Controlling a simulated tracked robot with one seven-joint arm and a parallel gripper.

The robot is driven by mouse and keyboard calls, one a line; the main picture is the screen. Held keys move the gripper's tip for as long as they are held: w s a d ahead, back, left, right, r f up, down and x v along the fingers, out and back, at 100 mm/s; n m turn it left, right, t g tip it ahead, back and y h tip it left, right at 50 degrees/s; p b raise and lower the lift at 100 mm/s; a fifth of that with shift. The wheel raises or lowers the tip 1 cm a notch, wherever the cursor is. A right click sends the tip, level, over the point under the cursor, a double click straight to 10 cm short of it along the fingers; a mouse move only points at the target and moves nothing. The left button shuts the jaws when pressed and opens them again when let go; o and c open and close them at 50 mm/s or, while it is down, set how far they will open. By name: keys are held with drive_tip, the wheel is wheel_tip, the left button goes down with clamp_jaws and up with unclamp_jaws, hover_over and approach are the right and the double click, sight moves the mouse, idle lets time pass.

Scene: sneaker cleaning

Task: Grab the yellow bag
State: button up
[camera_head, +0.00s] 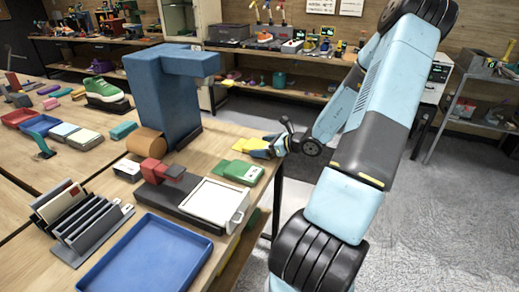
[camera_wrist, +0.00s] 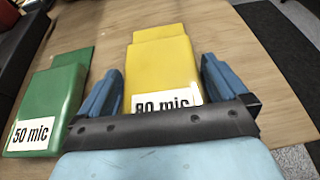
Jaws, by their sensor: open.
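The yellow bag (camera_wrist: 160,68) lies flat on the wooden table in the wrist view, with a white label partly hidden by my gripper's dark crossbar. My gripper (camera_wrist: 160,80) is open, with one blue finger on each side of the bag. I cannot tell whether the fingers touch it. In the head view the yellow bag (camera_head: 248,145) lies near the table's right edge, and my gripper (camera_head: 268,148) is at its right side, reaching in from the right.
A green bag (camera_wrist: 47,108) labelled "50 mic" lies left of the yellow one; it also shows in the head view (camera_head: 240,171). A tall blue machine (camera_head: 165,95) stands behind left. A white-topped device (camera_head: 212,202) and blue tray (camera_head: 146,258) are nearer.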

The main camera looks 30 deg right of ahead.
drive_tip(key=shift+w, duration=0.1)
drive_tip(key=c, duration=0.7)
